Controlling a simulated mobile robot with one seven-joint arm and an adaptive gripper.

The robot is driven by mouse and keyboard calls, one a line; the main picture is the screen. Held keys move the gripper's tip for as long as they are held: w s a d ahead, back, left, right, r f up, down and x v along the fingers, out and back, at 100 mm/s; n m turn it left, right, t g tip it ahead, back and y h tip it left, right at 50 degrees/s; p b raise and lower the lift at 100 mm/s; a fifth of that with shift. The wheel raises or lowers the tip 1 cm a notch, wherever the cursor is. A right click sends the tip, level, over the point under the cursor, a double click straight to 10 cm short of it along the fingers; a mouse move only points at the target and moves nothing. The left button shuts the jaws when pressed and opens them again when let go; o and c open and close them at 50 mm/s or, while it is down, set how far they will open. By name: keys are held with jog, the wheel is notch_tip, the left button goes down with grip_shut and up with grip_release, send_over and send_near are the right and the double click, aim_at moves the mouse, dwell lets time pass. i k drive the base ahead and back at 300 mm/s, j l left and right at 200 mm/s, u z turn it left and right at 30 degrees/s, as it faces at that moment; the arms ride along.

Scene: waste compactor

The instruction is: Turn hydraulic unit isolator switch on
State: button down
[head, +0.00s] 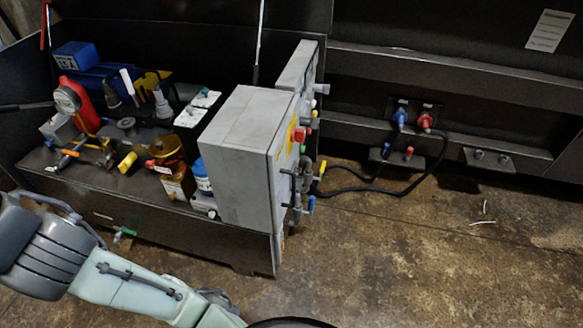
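A grey control cabinet (240,165) stands at the right end of the hydraulic unit (120,205). Its front panel faces right and I see it at a steep angle. A red knob (299,134) by a yellow plate sticks out from this panel. It may be the isolator switch, but I cannot make out its position or any label. Below it are grey fittings with a yellow handle (322,168) and a blue handle (311,204). My arm runs from the left edge to the bottom edge. My gripper is not in view.
Black hoses run from blue (400,118) and red (425,121) couplings on the dark compactor wall. The concrete floor (430,265) at right is mostly clear.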

aim_at(297, 135)
jog(key=l+z, duration=0.1)
jog(key=l, duration=0.45)
jog(key=i+l+z, duration=0.15)
jog(key=l, duration=0.4)
jog(key=i+l+z, duration=0.1)
jog(key=l, duration=0.4)
